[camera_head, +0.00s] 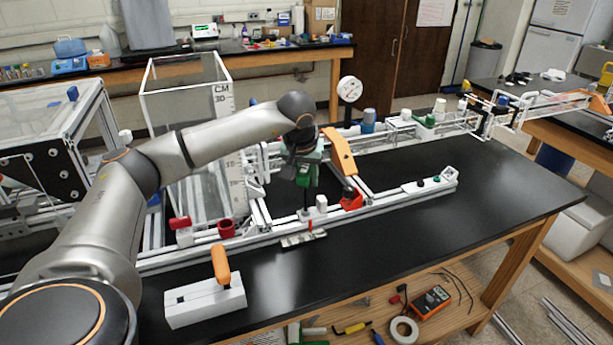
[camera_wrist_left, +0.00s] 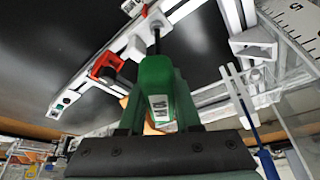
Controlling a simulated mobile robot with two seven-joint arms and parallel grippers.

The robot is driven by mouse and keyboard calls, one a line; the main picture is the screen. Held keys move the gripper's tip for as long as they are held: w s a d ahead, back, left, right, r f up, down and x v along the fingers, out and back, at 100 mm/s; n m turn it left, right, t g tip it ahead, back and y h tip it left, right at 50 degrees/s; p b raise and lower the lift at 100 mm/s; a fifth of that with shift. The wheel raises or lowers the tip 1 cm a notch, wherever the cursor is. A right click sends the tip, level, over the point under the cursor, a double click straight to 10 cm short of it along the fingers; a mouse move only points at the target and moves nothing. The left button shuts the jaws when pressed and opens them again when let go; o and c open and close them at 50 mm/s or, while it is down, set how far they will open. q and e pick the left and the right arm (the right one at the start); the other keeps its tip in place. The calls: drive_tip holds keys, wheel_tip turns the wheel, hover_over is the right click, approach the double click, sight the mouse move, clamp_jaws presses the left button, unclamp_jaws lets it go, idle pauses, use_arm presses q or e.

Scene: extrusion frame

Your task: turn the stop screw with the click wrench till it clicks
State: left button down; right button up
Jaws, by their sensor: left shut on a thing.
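My left gripper (camera_head: 304,172) is shut on the click wrench (camera_head: 304,181), which has a green body and a thin dark shaft pointing down. In the left wrist view the wrench (camera_wrist_left: 156,88) sits between the fingers with a white label facing the camera. Its shaft ends at a small white block (camera_wrist_left: 147,28) on the white extrusion rail (camera_wrist_left: 108,55). The stop screw itself is hidden at the shaft's tip. I cannot tell whether the tip is seated in it. My right gripper is not in view.
A red clamp (camera_head: 351,200) and an orange curved arm (camera_head: 340,152) stand right of the wrench. A clear tank (camera_head: 188,125) is behind left. A white block with an orange handle (camera_head: 220,262) lies front left. The black bench top (camera_head: 430,245) is clear at front right.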

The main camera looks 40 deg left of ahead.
use_arm(q)
drive_tip(key=shift+f, duration=0.6)
idle(0.7)
drive_tip(key=shift+m+h, duration=0.3)
drive_tip(key=shift+m, duration=0.4)
drive_tip(key=shift+d+m+p, duration=0.1)
drive_tip(key=shift+m+p, duration=0.2)
drive_tip(key=shift+m, duration=0.5)
drive_tip(key=shift+h, duration=0.3)
drive_tip(key=shift+d+m+t+p, duration=0.1)
drive_tip(key=shift+m+t+p, duration=0.2)
drive_tip(key=shift+m+p, duration=0.1)
drive_tip(key=shift+f+m, duration=0.1)
drive_tip(key=shift+m, duration=0.2)
drive_tip(key=shift+h, duration=0.3)
